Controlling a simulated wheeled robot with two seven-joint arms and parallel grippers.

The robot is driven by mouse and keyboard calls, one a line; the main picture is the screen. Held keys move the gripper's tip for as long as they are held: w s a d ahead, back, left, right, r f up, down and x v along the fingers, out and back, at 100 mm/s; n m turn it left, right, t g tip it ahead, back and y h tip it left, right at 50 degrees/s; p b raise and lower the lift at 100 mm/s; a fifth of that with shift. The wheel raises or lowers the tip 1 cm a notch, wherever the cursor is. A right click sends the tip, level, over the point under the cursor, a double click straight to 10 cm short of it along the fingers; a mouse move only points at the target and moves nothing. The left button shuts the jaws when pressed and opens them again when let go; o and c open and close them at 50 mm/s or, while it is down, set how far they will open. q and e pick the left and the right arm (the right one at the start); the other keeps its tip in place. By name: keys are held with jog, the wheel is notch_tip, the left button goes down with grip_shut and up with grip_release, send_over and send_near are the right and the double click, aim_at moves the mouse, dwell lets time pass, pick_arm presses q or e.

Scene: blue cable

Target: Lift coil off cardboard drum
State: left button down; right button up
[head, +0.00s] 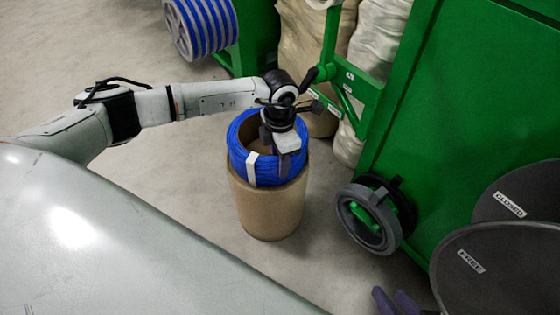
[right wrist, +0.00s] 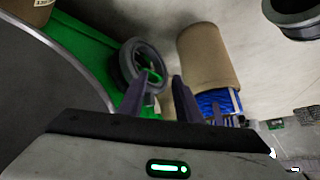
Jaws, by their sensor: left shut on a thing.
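The blue cable coil (head: 240,160), with a white tie band, sits at the top end of the brown cardboard drum (head: 268,207). Brown cardboard shows inside the coil's ring. My left gripper (head: 287,160) points down over the coil's front right side and is shut on it; the fingers hide part of the coil. In the right wrist view the coil (right wrist: 216,104) shows at one end of the drum (right wrist: 207,57), partly hidden by my right gripper. My right gripper (right wrist: 157,97) is open and empty, apart from the drum; its purple fingertips (head: 396,302) show at the bottom of the head view.
A green machine (head: 470,100) with a grey ring-shaped wheel (head: 368,218) stands right of the drum. Dark discs labelled CLOSED (head: 525,190) and FREE (head: 490,275) are at lower right. Pale sacks (head: 378,40) and a blue-striped reel (head: 200,25) stand behind. Floor left of the drum is clear.

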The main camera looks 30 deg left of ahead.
pick_arm(q)
jog(key=shift+w+r+p, duration=0.1)
jog(key=shift+r+p, duration=0.55)
jog(key=shift+r, duration=0.25)
dwell(0.8)
jog(key=shift+r+p, duration=2.25)
jog(key=shift+r, duration=0.55)
